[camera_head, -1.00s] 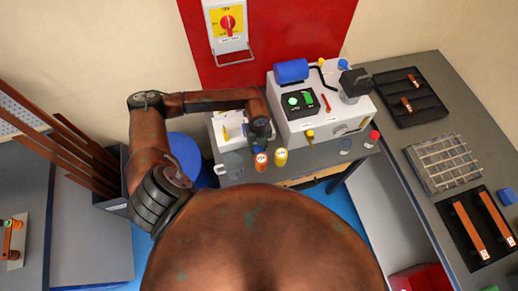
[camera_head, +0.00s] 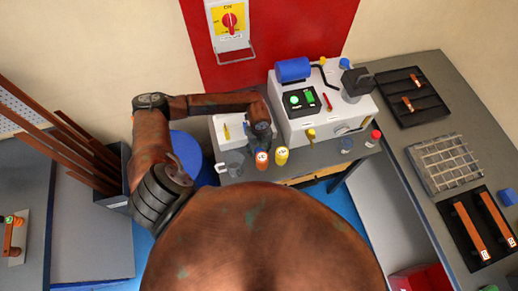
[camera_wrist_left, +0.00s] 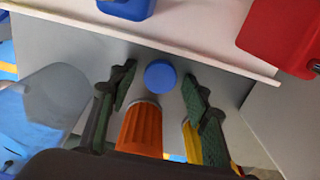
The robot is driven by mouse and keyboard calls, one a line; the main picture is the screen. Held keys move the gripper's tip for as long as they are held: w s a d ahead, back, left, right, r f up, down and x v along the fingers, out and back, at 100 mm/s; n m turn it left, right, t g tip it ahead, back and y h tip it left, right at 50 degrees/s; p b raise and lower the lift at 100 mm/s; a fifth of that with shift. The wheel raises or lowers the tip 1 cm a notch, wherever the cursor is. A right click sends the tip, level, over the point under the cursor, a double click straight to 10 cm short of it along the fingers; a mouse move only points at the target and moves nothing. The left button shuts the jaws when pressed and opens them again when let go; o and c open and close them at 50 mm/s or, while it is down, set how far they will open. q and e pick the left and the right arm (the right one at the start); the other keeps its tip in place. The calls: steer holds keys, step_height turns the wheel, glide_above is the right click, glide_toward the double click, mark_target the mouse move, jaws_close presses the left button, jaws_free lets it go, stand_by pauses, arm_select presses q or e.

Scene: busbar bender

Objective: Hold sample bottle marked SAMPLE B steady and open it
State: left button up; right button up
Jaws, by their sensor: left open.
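My left gripper (camera_head: 261,144) is over the bench, just behind an orange-capped bottle (camera_head: 262,160). In the left wrist view its two fingers (camera_wrist_left: 158,88) are open, with a round blue cap (camera_wrist_left: 160,75) showing between them. The orange cap (camera_wrist_left: 140,130) is nearer the wrist camera, and part of a yellow one (camera_wrist_left: 192,142) shows behind the right finger. A yellow-capped bottle (camera_head: 281,156) stands right of the orange one. I cannot read SAMPLE B on any bottle. My right gripper is not in view.
A clear jug (camera_head: 233,163) stands left of the bottles. The white bender machine (camera_head: 320,105) is behind them to the right. The bench front edge is close to the bottles.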

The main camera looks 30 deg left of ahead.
arm_select(q)
steer(key=shift+r, duration=0.2)
step_height(320, 180, up, 12)
steer(key=shift+b, duration=0.35)
steer(key=shift+r, duration=0.1)
